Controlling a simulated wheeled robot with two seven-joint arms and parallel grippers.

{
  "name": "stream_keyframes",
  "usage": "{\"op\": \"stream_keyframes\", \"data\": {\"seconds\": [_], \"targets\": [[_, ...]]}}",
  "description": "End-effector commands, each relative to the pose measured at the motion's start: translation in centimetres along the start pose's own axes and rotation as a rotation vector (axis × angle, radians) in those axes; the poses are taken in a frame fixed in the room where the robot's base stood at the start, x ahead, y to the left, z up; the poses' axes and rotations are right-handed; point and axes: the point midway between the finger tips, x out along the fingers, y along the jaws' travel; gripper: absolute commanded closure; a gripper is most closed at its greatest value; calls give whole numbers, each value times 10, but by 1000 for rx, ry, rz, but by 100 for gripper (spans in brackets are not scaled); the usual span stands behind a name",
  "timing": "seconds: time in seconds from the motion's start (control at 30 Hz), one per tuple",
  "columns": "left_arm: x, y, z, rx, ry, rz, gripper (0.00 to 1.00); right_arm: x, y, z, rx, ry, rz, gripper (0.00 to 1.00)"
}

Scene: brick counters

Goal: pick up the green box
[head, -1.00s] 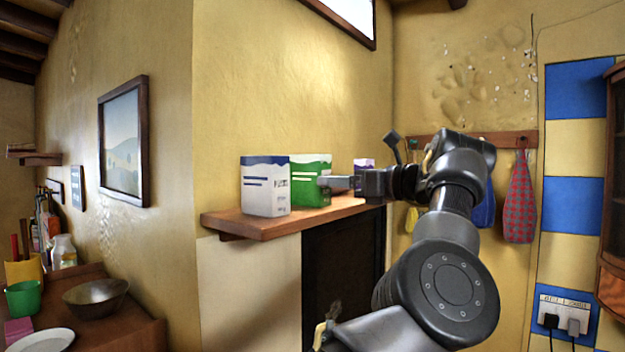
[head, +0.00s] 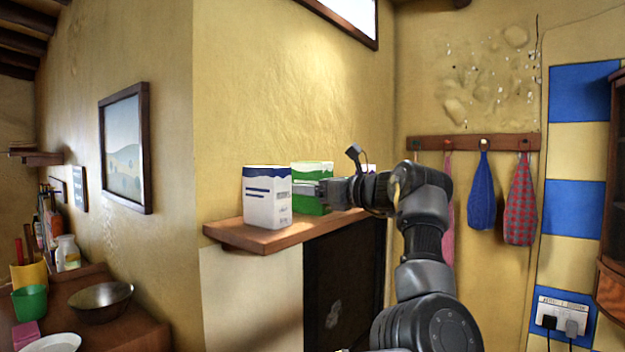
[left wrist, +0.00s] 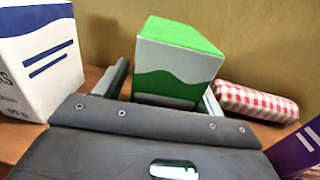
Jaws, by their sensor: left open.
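The green box (head: 312,172), green and white, stands upright on the wooden shelf (head: 262,240), just right of a blue and white box (head: 267,197). My left gripper (head: 308,190) is at the green box and hides part of its front. In the left wrist view the green box (left wrist: 178,62) stands between the two spread fingers of the left gripper (left wrist: 164,92). The fingers are open, one on each side of it. The palm hides the lowest part of the box. I cannot tell whether either finger touches it. My right gripper is not in view.
The blue and white box (left wrist: 38,60) stands close to the left finger in the left wrist view. A red checked item (left wrist: 255,102) lies right of the right finger, with a purple box (left wrist: 300,150) nearer. The wall is close behind.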

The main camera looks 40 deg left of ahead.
Motion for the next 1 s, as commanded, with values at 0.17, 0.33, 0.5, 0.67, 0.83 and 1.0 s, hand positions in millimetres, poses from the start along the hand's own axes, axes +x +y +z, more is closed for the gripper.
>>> {"op": "stream_keyframes", "data": {"seconds": [0.17,0.33,0.5,0.67,0.83,1.0], "targets": [[7,0,-1,1,-1,-2,31,-3,0,0,0,0,0,100],[6,0,-1,1,-1,-2,34,-2,0,0,0,0,-1,100],[6,0,-1,1,0,-2,56,-2,0,0,0,-1,0,100],[7,0,-1,1,0,-1,77,-2,0,0,0,-1,0,100],[7,0,-1,1,0,-1,80,-2,0,0,0,-1,-1,100],[12,3,4,-1,1,8,80,-2,0,0,0,0,-1,100]]}}
